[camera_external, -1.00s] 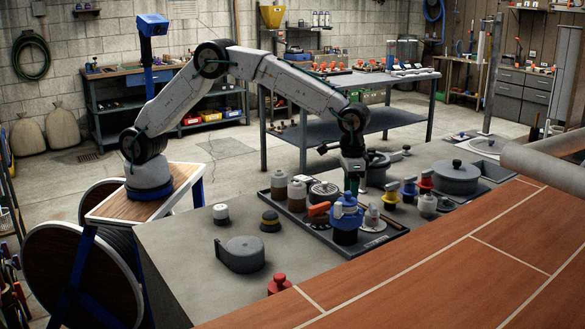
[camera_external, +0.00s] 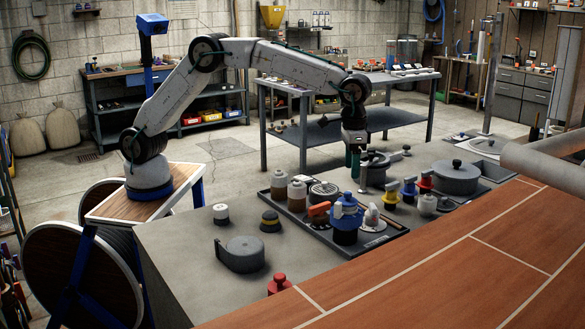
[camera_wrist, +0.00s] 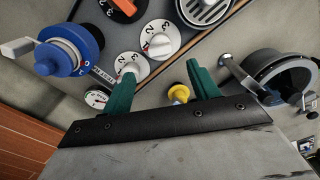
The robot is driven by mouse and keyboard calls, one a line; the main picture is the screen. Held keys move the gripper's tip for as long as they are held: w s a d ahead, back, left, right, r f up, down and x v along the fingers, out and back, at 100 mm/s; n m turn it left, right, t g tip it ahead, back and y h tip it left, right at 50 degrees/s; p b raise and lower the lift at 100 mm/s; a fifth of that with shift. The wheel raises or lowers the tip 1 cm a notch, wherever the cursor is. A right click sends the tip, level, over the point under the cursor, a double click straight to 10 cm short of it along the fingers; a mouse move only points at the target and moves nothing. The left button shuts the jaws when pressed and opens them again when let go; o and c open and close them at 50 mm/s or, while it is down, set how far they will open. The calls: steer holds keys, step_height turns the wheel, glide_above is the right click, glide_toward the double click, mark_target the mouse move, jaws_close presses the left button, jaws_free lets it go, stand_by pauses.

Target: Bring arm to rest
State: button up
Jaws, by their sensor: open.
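My gripper (camera_external: 357,168) hangs from my raised, bent arm and points down above the tray of valves and knobs. In the wrist view its two green fingers (camera_wrist: 161,84) are spread apart with nothing held between them. A blue valve (camera_external: 346,213) stands in the tray below the gripper; in the wrist view it is at upper left (camera_wrist: 70,50). White numbered dials (camera_wrist: 158,40) and a yellow knob (camera_wrist: 179,94) show beyond the fingers, apart from them as far as I can tell.
The dark tray (camera_external: 385,243) sits on a grey counter with a grey round housing (camera_external: 240,254), a red knob (camera_external: 279,284) and a grey lidded pot (camera_external: 456,177). A brown lined surface (camera_external: 450,270) lies at right. A workbench (camera_external: 290,84) stands behind. The air above the tray is free.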

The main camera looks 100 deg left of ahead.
stand_by(0.4)
steer(key=s+f, duration=0.1)
steer(key=s+f+m, duration=0.1)
steer(key=shift+a+f+g, duration=0.2)
steer(key=shift+f+g, duration=0.2)
steer(key=s+a+r, duration=0.3)
steer(key=s+a, duration=0.1)
steer(key=s, duration=1.3)
steer(key=s+a+r+m+t, duration=0.1)
steer(key=s+a, duration=0.3)
steer(key=s, duration=1.3)
steer(key=s+a+r+m+t, duration=0.1)
steer(key=s+a+r, duration=0.3)
steer(key=s, duration=1.3)
steer(key=shift+a+r, duration=0.35)
